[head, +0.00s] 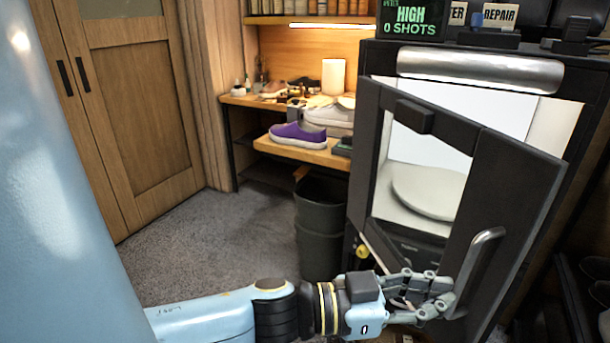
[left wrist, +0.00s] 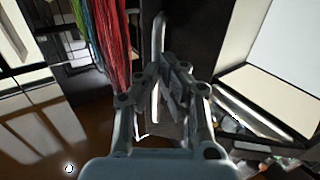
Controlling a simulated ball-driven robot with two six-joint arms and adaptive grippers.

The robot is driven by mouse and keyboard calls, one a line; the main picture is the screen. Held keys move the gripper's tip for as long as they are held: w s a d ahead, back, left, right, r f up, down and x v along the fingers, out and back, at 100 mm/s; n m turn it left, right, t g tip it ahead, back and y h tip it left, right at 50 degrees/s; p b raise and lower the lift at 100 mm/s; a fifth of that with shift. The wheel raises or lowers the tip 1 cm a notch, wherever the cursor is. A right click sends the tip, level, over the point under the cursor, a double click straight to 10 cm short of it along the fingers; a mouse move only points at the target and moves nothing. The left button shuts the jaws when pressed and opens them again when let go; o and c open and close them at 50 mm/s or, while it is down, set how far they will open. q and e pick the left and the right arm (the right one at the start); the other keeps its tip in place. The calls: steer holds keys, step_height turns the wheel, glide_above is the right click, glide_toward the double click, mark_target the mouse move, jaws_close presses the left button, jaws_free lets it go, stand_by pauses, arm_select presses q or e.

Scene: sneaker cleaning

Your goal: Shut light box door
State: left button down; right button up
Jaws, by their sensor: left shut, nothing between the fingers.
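The light box door (head: 505,190) stands partly open, swung out toward me. It has a dark frame, a window and a silver upright bar handle (head: 480,270) near its right edge. The light box (head: 565,100) is behind it, with a white inside and a pale round plate (head: 430,190) showing through the window. My left gripper (head: 448,295) is shut and empty at the handle's lower end. In the left wrist view, the handle (left wrist: 158,45) rises just beyond the closed fingers (left wrist: 172,85). I cannot tell whether they touch it. My right gripper is not in view.
A dark bin (head: 320,225) stands left of the door. A purple shoe (head: 298,135) sits on a wooden shelf (head: 310,151) behind. Carpet floor (head: 220,245) is clear at the left. Colored strands (left wrist: 108,40) hang left of the gripper in the wrist view.

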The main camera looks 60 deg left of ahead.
mark_target(476, 287)
arm_select(q)
steer(key=w+y, duration=0.1)
steer(key=w, duration=0.1)
steer(key=w+d+n+y, duration=0.1)
steer(key=w, duration=0.1)
steer(key=w+d+n+t+y, duration=0.1)
steer(key=w, duration=0.1)
steer(key=shift+w+d+r, duration=0.15)
steer(key=shift+w+d, duration=0.05)
steer(key=shift+w, duration=0.1)
steer(key=w+a+n+y+b, duration=0.1)
steer(key=w+a+y+b, duration=0.1)
steer(key=w, duration=2.3)
steer(key=shift+w+a+t+b, duration=0.15)
steer(key=shift+w+t+b, duration=0.15)
steer(key=shift+b, duration=0.15)
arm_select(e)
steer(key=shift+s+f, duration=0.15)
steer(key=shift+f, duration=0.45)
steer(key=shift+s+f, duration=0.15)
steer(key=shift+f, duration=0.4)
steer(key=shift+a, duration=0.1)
